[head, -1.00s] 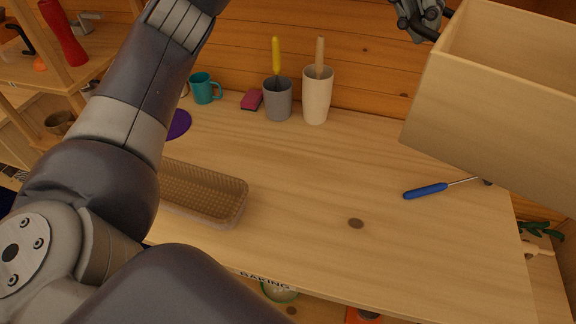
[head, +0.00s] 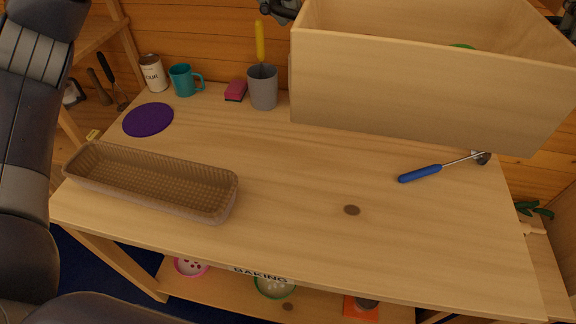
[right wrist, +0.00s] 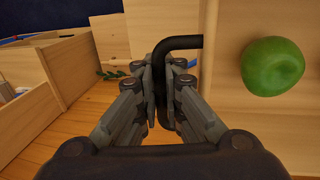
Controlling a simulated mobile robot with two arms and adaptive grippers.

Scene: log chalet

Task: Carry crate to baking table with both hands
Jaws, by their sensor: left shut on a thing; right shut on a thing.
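The crate (head: 420,90) is a pale wooden open box at the upper right of the head view, in the air over the back right of the baking table (head: 300,190). A green apple (right wrist: 272,66) lies inside it; a bit of green also shows over the rim in the head view (head: 462,46). My left gripper (head: 283,9) is at the crate's left end, mostly cut off by the top edge, shut on its handle. My right gripper (right wrist: 168,68) is shut on the black handle (right wrist: 180,43) at the other end.
A brown basket tray (head: 150,182) lies front left. A purple disc (head: 148,119), teal mug (head: 182,80), can (head: 153,73), pink sponge (head: 236,90) and grey cup (head: 263,88) stand behind. A blue-handled tool (head: 420,173) lies right. The table's middle front is clear.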

